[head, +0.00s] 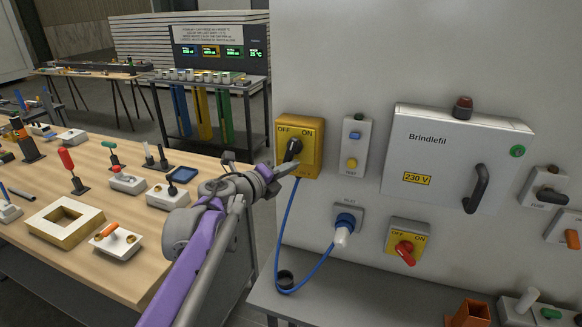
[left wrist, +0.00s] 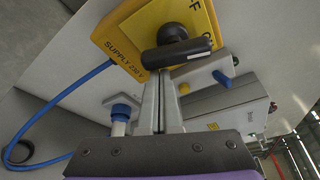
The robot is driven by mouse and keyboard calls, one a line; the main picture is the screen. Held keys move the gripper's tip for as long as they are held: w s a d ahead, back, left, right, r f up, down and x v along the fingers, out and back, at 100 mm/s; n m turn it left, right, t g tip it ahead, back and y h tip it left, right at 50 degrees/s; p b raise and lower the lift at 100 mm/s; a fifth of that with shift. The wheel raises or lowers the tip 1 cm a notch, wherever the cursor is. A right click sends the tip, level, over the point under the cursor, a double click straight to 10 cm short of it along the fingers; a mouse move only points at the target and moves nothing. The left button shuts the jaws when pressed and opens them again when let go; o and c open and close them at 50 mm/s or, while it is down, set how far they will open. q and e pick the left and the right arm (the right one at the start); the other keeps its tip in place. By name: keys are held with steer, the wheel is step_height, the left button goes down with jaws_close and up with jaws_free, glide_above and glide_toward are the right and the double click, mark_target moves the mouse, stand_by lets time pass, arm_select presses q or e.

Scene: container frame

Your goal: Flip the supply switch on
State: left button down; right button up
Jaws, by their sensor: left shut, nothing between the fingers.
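The supply switch (head: 313,145) is a yellow box on the grey wall, marked OFF at upper left and ON at upper right. Its black handle (head: 293,148) sticks out from the front; its exact setting is hard to tell. In the left wrist view the box (left wrist: 124,36) reads SUPPLY 230 V, and the handle (left wrist: 178,55) lies across the fingertips' end. My left gripper (head: 287,169) is shut and empty, just below the handle; it also shows in the left wrist view (left wrist: 160,82). I cannot tell whether it touches the handle. My right gripper is not in view.
A blue cable (head: 285,225) hangs from the box to a blue plug (head: 345,222). A second yellow switch with a red handle (head: 404,250) sits lower right. A white cabinet (head: 440,150) and a TEST button box (head: 354,148) are right. A wooden table (head: 140,282) stands left.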

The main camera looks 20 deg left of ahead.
arm_select(q)
steer(key=shift+a+m+y, duration=0.3)
steer(key=shift+a+m, duration=0.05)
steer(key=shift+m, duration=0.65)
steer(key=shift+a, duration=0.15)
stand_by(1.5)
steer(key=s+b, duration=0.2)
steer(key=s, duration=0.7)
steer(key=shift+s+d+f, duration=0.2)
steer(key=shift+s+f, duration=0.05)
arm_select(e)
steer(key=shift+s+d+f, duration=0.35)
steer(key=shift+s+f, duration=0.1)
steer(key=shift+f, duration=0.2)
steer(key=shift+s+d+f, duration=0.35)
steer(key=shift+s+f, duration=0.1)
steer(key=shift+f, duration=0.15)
